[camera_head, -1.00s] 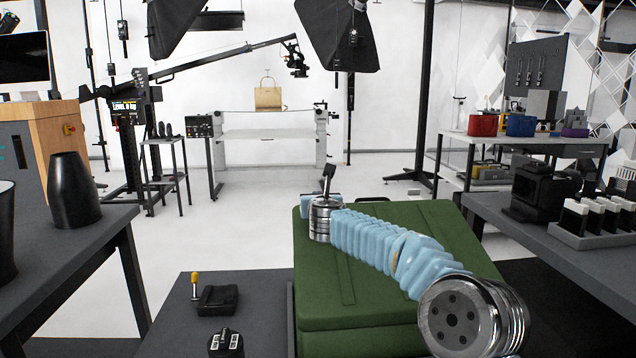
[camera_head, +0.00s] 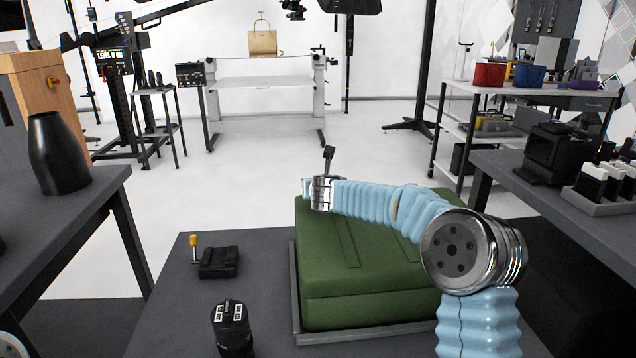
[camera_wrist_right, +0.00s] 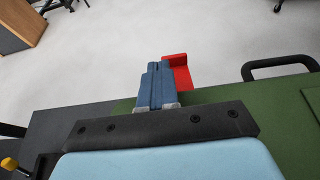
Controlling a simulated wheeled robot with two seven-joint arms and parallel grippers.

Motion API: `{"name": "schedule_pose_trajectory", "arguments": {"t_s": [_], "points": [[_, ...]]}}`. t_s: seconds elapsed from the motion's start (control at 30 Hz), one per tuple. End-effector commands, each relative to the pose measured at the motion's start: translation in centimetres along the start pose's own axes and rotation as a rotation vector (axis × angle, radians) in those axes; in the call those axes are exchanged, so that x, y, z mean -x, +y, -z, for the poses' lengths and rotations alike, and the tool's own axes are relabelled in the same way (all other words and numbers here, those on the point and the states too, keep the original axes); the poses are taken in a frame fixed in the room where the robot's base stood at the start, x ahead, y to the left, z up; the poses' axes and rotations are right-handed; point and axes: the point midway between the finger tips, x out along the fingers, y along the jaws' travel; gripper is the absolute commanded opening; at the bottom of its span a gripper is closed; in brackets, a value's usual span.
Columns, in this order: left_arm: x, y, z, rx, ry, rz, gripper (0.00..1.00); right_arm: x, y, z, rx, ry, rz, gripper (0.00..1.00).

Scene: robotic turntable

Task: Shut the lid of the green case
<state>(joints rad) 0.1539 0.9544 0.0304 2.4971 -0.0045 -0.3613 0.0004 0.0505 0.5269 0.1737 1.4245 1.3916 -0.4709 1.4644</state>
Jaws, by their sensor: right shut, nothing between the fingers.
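The green case (camera_head: 385,270) sits in a grey tray (camera_head: 365,334) on the dark table in the head view. Its top lies flat and its lid looks down, with a seam along the front. In the right wrist view the green case (camera_wrist_right: 285,125) shows a black handle (camera_wrist_right: 282,66) at its far edge. My right arm reaches across above the case. My right gripper (camera_wrist_right: 158,75) is shut and empty at the case's far left side. A red piece (camera_wrist_right: 180,72) shows just beyond its fingers. I cannot tell whether they touch. My left gripper is out of view.
On the table, left of the case, are a black block with a yellow-topped lever (camera_head: 218,262) and a black cylinder (camera_head: 233,328). A side table with a dark vase (camera_head: 60,155) stands left. Another table (camera_head: 560,205) with equipment stands right.

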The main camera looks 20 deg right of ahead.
Motion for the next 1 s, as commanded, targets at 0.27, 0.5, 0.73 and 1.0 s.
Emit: {"name": "schedule_pose_trajectory", "arguments": {"t_s": [0.27,0.5,0.73,1.0], "points": [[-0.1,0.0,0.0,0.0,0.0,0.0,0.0,0.1,0.0,0.0,0.0,-0.001,0.0,0.0],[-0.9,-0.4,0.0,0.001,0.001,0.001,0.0,3.5,0.0,0.0,-0.001,-0.004,-0.002,0.0],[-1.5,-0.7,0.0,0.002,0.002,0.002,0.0,9.3,0.0,0.0,0.001,-0.003,0.0,0.0],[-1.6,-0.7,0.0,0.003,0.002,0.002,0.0,13.3,0.0,0.0,0.0,-0.001,0.0,0.0]]}}
